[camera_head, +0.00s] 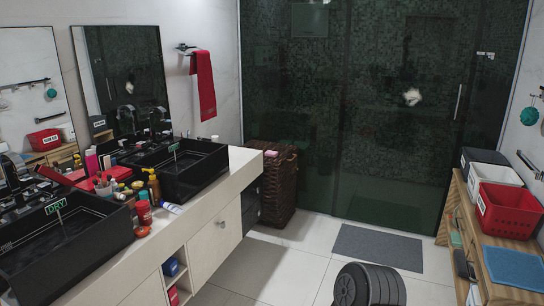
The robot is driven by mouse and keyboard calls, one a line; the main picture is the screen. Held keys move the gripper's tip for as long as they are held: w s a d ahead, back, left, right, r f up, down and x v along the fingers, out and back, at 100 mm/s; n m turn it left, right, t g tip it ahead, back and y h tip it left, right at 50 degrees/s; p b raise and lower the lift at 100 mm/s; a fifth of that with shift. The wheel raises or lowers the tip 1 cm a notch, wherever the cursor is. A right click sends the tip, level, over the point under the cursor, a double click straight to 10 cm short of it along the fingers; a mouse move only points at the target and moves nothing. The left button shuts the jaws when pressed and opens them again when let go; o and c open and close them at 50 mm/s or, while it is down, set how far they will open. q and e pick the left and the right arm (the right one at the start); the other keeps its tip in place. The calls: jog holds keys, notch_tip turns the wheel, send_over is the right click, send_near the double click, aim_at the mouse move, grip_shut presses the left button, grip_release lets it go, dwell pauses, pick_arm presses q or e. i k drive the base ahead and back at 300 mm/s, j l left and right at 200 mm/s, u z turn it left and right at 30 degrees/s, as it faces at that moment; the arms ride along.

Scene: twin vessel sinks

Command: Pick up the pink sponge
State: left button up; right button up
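A small pink block (271,154), which looks like the pink sponge, lies on top of the brown wicker hamper (279,187) beyond the far end of the sink counter. It is small in the view, so its exact shape is hard to tell. Neither of my grippers shows in the head view, and nothing is seen touching the pink block.
The counter (215,203) carries two black vessel sinks, the near one with a "DRY" sign (56,205), and several bottles between them. A wooden bench (459,207) with bins, including a red basket (508,208), stands right.

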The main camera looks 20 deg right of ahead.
aim_at(270, 153)
jog(key=i+l+z, duration=0.3)
jog(key=i, duration=0.15)
jog(key=i+z, duration=0.5)
jog(key=i, duration=2.2)
jog(key=i+j+z, duration=0.1)
jog(key=i+z, duration=0.15)
jog(key=i, duration=0.3)
jog(key=i+j+z, duration=0.3)
jog(key=i, duration=0.25)
jog(key=i+j+z, duration=0.25)
jog(key=i, duration=0.25)
jog(key=i+l, duration=0.05)
